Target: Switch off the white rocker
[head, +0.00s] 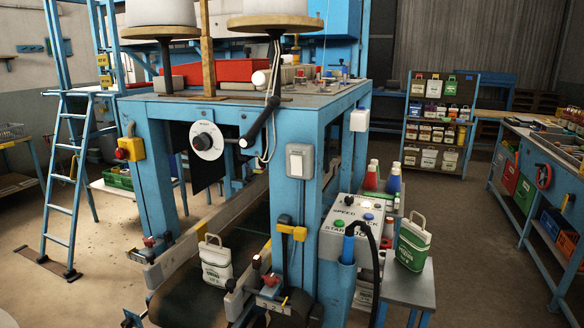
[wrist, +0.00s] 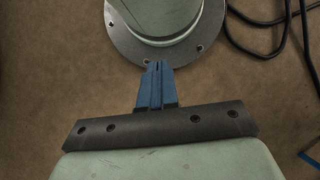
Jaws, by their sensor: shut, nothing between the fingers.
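The white rocker (head: 299,163) is a pale upright plate in a grey frame on the front of a blue machine post, near the middle of the head view. Which way it is tipped is too small to tell. My gripper (wrist: 158,66) shows in the wrist view with its blue fingers shut and nothing between them. It points down over the brown floor, near my own round base. My gripper does not show in the head view, and the rocker does not show in the wrist view, so they are apart.
A white dial (head: 207,141) and a black-handled lever (head: 260,122) are left of the rocker. A grey control box (head: 352,222) with coloured buttons stands below right. A yellow box with a red button (head: 130,149) is at left. Black cables (wrist: 285,20) lie on the floor.

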